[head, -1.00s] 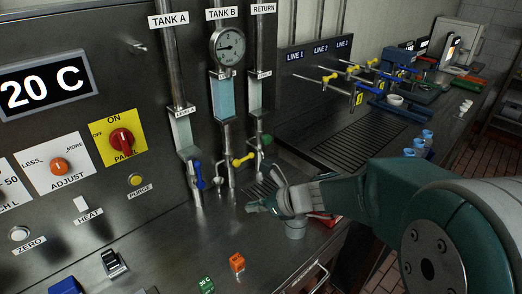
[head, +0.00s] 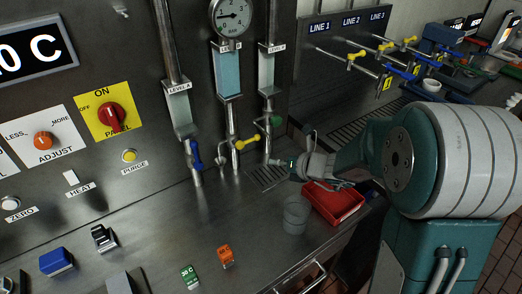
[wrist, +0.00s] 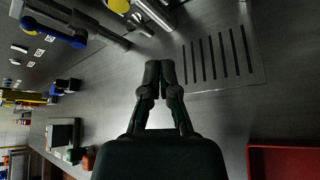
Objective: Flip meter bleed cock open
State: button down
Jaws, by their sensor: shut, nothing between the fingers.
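Under the tank pipes are a blue-levered cock (head: 195,155), a yellow-levered cock (head: 246,143) and a green-handled cock (head: 275,120). I see no label that tells which is the meter bleed cock. A round pressure gauge (head: 232,16) sits above the middle column. My gripper (head: 280,163) is just right of the third pipe's lower end, below the green handle. In the wrist view my gripper (wrist: 160,66) is shut and empty, its fingertips together, close to a metal pipe end. The yellow handle (wrist: 118,5) is cut off at the top edge; the blue lever (wrist: 48,32) is at upper left.
A drain grille (head: 266,177) lies below the pipes. A clear cup (head: 296,216) and a red tray (head: 335,203) stand on the bench near my arm. Small coloured blocks lie at the front left. The bench before the blue-levered cock is clear.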

aim_at(248, 141)
jog(key=x, duration=0.8)
jog(key=shift+w+a+f, duration=0.15)
jog(key=shift+w+f, duration=0.1)
jog(key=shift+w, duration=0.05)
jog(key=w+r, duration=0.1)
jog(key=w+d+r, duration=0.1)
jog(key=r, duration=0.1)
jog(key=shift+d, duration=0.1)
jog(key=shift+d+r, duration=0.15)
jog(key=shift+d, duration=0.1)
jog(key=shift+a, duration=0.1)
